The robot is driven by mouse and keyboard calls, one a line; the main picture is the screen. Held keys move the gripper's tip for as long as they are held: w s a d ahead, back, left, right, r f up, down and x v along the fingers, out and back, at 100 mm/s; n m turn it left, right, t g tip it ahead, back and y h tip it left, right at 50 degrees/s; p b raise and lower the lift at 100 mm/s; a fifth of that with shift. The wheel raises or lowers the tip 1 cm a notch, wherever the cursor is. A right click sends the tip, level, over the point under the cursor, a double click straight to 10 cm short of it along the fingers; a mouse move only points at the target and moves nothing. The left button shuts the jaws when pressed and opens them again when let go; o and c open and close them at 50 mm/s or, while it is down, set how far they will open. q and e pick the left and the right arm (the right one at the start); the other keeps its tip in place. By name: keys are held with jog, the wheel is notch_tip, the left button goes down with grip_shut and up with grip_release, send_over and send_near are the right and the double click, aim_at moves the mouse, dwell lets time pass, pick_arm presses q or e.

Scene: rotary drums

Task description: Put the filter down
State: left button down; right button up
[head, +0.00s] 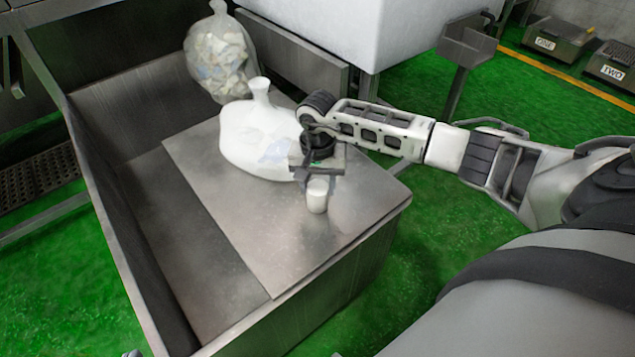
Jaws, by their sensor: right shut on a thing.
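The filter looks like a small white cylinder (317,196). It stands upright at the right part of the flat metal top (275,245). My right gripper (316,178) is above it, pointing down, and is shut on its upper part. The gripper hides the filter's top. The filter's lower end is at or very close to the metal surface; I cannot tell if it touches. My left gripper is not in view.
A full white bag (258,135) stands just left of my right gripper. A clear bag of scraps (219,55) is behind it. A sunken metal trough (150,210) lies left. The metal top's front part is clear. A large white tub (340,25) stands behind.

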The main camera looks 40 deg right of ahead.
jog(key=o, duration=0.6)
jog(key=shift+f, duration=0.2)
jog(key=shift+c, duration=0.2)
jog(key=o, duration=0.4)
jog(key=shift+r, duration=0.1)
